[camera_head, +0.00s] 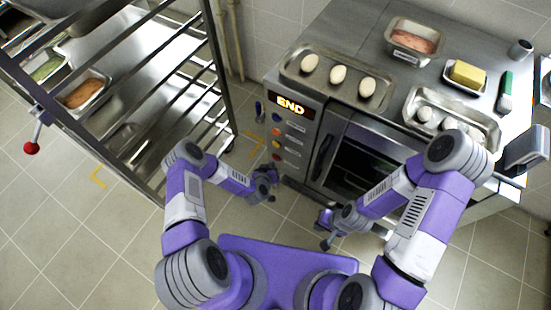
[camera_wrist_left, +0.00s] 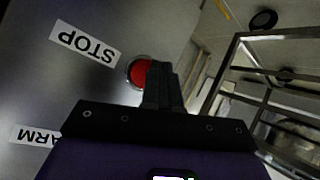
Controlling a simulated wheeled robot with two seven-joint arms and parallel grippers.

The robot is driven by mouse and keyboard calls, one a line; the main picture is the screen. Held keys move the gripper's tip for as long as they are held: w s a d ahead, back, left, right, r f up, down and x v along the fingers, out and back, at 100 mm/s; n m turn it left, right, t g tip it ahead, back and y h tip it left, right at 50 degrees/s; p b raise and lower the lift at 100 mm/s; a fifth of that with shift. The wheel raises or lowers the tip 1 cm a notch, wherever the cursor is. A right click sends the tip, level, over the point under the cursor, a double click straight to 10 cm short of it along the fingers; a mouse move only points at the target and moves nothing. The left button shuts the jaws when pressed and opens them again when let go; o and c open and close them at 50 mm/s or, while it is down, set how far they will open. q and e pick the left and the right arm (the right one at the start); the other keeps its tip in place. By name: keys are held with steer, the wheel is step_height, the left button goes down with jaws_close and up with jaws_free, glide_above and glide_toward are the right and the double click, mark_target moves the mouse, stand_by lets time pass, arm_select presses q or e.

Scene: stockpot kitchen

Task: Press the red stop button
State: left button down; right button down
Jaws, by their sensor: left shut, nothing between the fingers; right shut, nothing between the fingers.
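The red stop button (camera_wrist_left: 138,72) sits in a metal ring on the oven's panel, beside an upside-down STOP label (camera_wrist_left: 86,42) in the left wrist view. In the head view, a small red button (camera_head: 276,157) is lowest in the panel's column. My left gripper (camera_head: 270,184) is shut and empty, low in front of the panel. In the left wrist view its fingers (camera_wrist_left: 162,68) overlap the button's right edge; I cannot tell whether they touch it. My right gripper (camera_head: 325,230) is shut and empty, in front of the oven's lower part.
The oven's display (camera_head: 291,106) reads END. A tray of egg-shaped pieces (camera_head: 338,75), a second tray (camera_head: 465,112) and a butter dish (camera_head: 467,75) stand on top. A metal rack (camera_head: 219,70) stands left of the oven. Tiled floor (camera_head: 60,220) is open at left.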

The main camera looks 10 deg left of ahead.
arm_select(q)
steer(key=shift+w, duration=0.1)
stand_by(0.4)
steer(key=shift+w+d, duration=0.15)
steer(key=shift+w, duration=0.15)
steer(key=shift+w+d+b, duration=0.1)
steer(key=shift+w+b, duration=0.2)
steer(key=shift+w, duration=0.1)
stand_by(0.6)
stand_by(0.4)
steer(key=shift+s+a+p, duration=0.25)
steer(key=shift+s+p, duration=0.1)
steer(key=shift+s, duration=0.45)
steer(key=s, duration=0.1)
steer(key=s+a+p, duration=0.1)
steer(key=s, duration=0.2)
steer(key=shift+s+a+p, duration=0.35)
